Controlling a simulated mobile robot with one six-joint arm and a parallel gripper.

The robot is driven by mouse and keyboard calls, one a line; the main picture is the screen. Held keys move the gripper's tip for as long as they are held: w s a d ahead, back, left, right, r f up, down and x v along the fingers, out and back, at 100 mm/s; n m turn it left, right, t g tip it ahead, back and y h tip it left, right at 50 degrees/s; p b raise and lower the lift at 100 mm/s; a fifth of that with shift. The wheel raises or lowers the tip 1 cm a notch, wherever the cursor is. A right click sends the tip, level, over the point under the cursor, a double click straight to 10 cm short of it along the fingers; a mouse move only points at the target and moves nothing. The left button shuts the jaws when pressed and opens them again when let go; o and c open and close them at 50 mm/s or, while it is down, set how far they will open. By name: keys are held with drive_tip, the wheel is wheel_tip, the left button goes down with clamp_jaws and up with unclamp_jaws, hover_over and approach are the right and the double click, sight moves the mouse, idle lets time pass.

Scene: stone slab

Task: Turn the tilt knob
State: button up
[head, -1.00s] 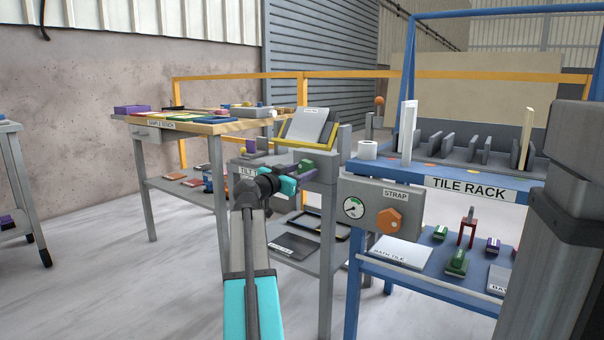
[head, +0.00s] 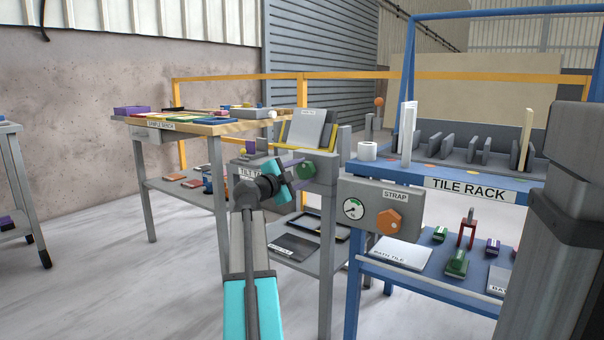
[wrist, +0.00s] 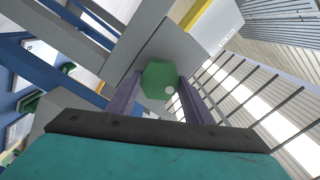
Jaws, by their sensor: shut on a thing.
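The tilt knob is a green, many-sided knob (head: 305,169) on the side of a grey box (head: 323,171) at the tilt table; it also shows in the wrist view (wrist: 156,84), with a pale dot on its face. My gripper (head: 296,163) is shut on it, with one purple finger on each side in the wrist view (wrist: 159,78). The fingers partly cover the knob's sides. Above the box, a pale tile (head: 306,127) leans steeply on a yellow-edged tilting bed (head: 280,135). The table's label is partly hidden by my arm.
An orange strap knob (head: 389,221) and gauge (head: 353,208) sit on a grey panel at the right. The blue tile rack (head: 480,190) stands beside it. A wooden sample bench (head: 215,127) is behind left. Open floor lies at left.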

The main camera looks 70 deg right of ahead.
drive_tip(key=m, duration=0.4)
drive_tip(key=shift+m, duration=2.2)
drive_tip(key=o, duration=1)
drive_tip(key=shift+o, duration=0.2)
drive_tip(key=shift+a, duration=0.1)
drive_tip(key=p+v, duration=0.4)
drive_tip(key=v, duration=0.9)
drive_tip(key=shift+a, duration=0.25)
drive_tip(key=shift+w, duration=0.1)
